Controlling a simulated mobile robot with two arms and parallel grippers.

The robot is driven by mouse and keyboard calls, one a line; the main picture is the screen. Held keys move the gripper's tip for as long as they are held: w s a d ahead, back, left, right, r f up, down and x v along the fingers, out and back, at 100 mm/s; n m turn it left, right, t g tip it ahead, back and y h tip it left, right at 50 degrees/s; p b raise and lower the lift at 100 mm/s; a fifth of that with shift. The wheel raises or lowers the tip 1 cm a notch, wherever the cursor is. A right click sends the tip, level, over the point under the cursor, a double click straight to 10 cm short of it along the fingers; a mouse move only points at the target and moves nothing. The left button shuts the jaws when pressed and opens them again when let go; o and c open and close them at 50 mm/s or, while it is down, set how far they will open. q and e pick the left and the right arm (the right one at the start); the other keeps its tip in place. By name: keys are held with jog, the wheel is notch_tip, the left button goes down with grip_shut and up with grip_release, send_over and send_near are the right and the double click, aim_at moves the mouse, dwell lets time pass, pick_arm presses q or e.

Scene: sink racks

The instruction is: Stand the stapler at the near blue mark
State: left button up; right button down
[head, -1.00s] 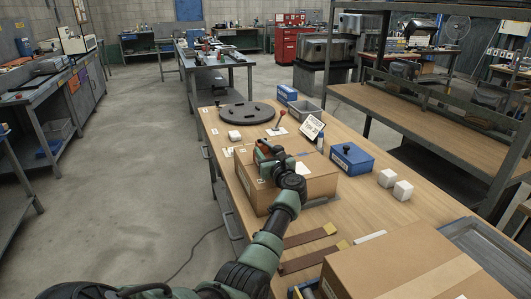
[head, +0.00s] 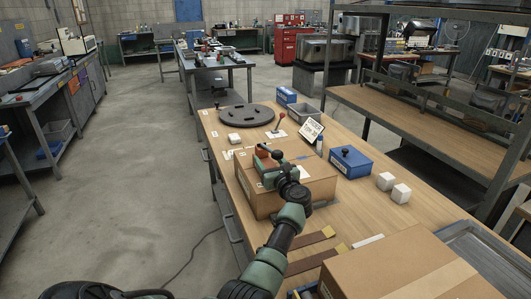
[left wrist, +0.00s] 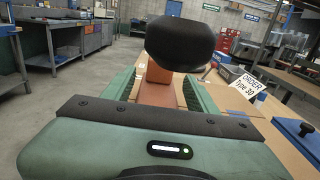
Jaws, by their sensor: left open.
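My left gripper (head: 272,166) is over the top of a cardboard box (head: 318,185) on the wooden bench in the head view. A red-orange and black thing, which looks like the stapler (left wrist: 156,76), stands between its green fingers in the left wrist view. Its rounded black end rises above the fingers. The jaws are open around it; I cannot tell whether a finger touches it. In the head view it is mostly hidden by the gripper. A small blue mark (head: 304,157) shows on the box's far part. No nearer blue mark shows; my arm covers part of the box. My right gripper is not in view.
A round dark plate (head: 247,116), a red-handled lever (head: 282,119), an order sign (head: 311,130), a blue box with a knob (head: 350,161) and white blocks (head: 393,187) stand around the box. A larger carton (head: 410,268) fills the near right.

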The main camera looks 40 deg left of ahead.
pick_arm(q)
jog(key=p+v, duration=0.1)
jog(key=v, duration=0.6)
jog(key=shift+d+r+p, duration=0.1)
jog(key=shift+p, duration=0.2)
jog(key=shift+s+d, duration=0.4)
jog(key=shift+d, duration=0.25)
